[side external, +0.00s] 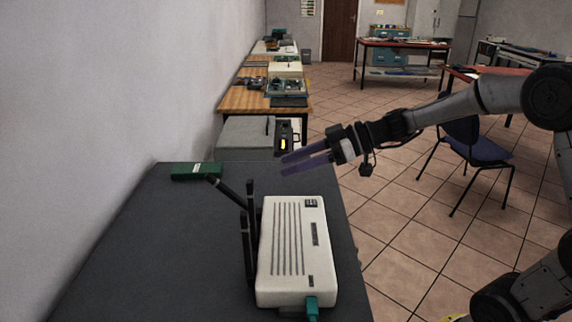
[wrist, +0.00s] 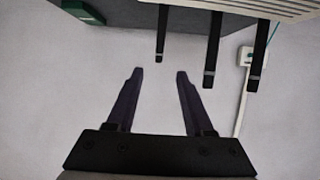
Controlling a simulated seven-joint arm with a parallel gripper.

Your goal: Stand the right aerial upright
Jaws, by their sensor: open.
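A white router (side external: 292,250) lies on the dark table with black aerials along its left long side. The right aerial (side external: 230,194), at the far end, leans over toward the wall and the green box. Two other aerials (side external: 246,250) stand roughly upright. In the wrist view the aerials point down the picture; the leftmost, nearest the green box, seems to be the right aerial (wrist: 162,32). My gripper (side external: 282,164) is open and empty, in the air beyond the router's far end. In the wrist view its fingers (wrist: 158,74) have only wall between them, apart from the aerials.
A green box (side external: 196,171) lies at the table's far left, near the wall. A teal plug (side external: 312,307) sits in the router's near end. A white wall fitting with a cable (wrist: 245,55) shows behind the aerials. The table (side external: 135,245) left of the router is clear.

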